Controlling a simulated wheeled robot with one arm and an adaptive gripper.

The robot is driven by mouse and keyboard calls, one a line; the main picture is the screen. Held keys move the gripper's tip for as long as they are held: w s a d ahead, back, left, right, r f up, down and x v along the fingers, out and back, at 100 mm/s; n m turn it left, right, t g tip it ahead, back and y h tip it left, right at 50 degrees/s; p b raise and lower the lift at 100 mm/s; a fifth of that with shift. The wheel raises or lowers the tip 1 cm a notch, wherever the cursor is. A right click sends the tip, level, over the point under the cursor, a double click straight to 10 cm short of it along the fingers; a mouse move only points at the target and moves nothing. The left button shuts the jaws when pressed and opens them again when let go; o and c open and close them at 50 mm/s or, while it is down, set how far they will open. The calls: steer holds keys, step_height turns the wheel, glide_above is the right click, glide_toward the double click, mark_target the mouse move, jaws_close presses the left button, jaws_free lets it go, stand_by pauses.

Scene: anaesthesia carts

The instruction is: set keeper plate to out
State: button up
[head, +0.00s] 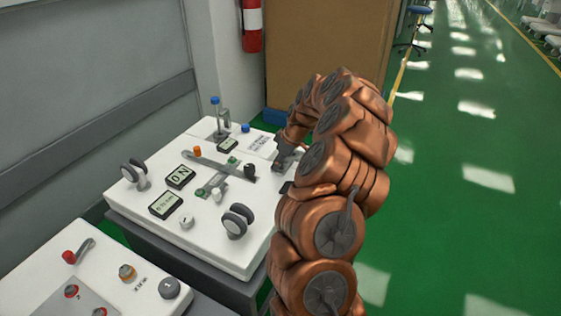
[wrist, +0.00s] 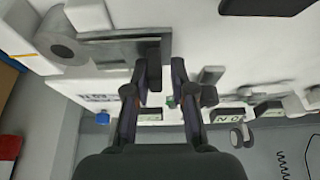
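My copper arm reaches over the white cart top, and my gripper (head: 284,160) is low at its right edge, partly hidden by the arm. In the wrist view my gripper (wrist: 160,68) has its two dark fingers apart, with a clear gap. A grey metal plate (wrist: 110,51) with a dark block (wrist: 153,65) at its end lies at the fingertips. The block is in line with the gap, nearer the left finger; I cannot tell whether they touch. No readable label shows which part is the keeper plate.
The white cart top (head: 150,205) carries a grey bar with an orange knob (head: 197,151), green-tipped parts, black-rimmed wheels (head: 237,220) and an ON display (head: 180,177). A blue-capped post (head: 215,101) stands behind. A second panel (head: 35,285) is at lower left. Green floor (head: 460,200) is clear at right.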

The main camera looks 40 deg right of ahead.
steer(key=o, duration=0.3)
steer(key=shift+a, duration=0.1)
steer(key=shift+o, duration=0.3)
steer(key=shift+r, duration=0.15)
steer(key=v, duration=1.1)
steer(key=shift+s+r, duration=0.2)
steer(key=shift+r, duration=0.1)
